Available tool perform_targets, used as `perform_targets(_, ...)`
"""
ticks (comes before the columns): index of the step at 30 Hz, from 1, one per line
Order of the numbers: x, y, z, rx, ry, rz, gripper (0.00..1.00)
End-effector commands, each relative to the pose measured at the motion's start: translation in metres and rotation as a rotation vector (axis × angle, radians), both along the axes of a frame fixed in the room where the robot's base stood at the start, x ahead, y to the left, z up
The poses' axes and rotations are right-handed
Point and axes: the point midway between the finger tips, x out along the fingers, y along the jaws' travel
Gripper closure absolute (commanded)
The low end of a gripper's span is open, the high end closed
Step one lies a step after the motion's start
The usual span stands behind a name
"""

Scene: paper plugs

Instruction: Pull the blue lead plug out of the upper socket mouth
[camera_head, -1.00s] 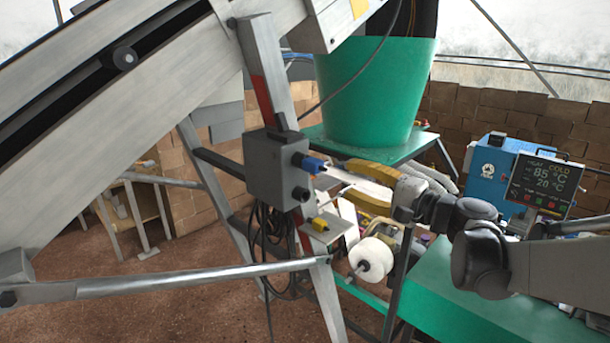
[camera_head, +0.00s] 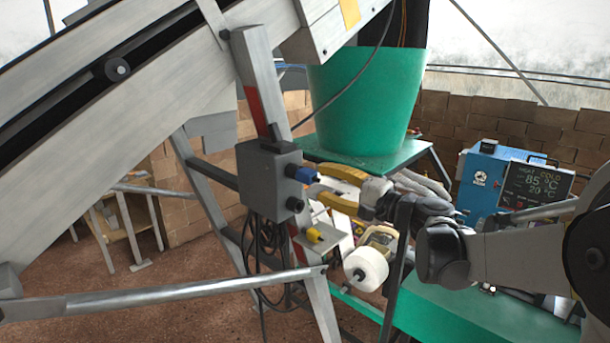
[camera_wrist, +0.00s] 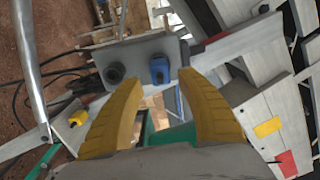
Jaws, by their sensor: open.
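The blue lead plug (camera_head: 305,175) sits in the upper socket mouth (camera_head: 291,162) on the right side of a grey box (camera_head: 268,178). It also shows in the wrist view (camera_wrist: 159,70). My gripper (camera_head: 322,184) is open, its two yellow fingers pointing at the box from the right. In the wrist view the open fingertips (camera_wrist: 160,82) lie on either side of the plug's line, with the plug just beyond them, nearer the right finger. I see no clear contact. The lower socket mouth (camera_head: 295,205) is black and looks empty; it also shows in the wrist view (camera_wrist: 113,73).
A yellow plug (camera_head: 315,235) sits on a small bracket below the box. A white spool (camera_head: 366,268) stands below my gripper. Dark cables (camera_head: 262,250) hang under the box. A green tub (camera_head: 365,100) stands behind, and a sloping grey conveyor frame (camera_head: 130,120) is at left.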

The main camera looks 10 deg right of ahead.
Motion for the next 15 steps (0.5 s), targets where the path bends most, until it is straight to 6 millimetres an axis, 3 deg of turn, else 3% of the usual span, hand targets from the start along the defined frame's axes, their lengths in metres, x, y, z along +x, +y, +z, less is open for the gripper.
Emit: perform_targets(15,0.021,0.015,-0.001,0.0,0.0,0.001,0.55)
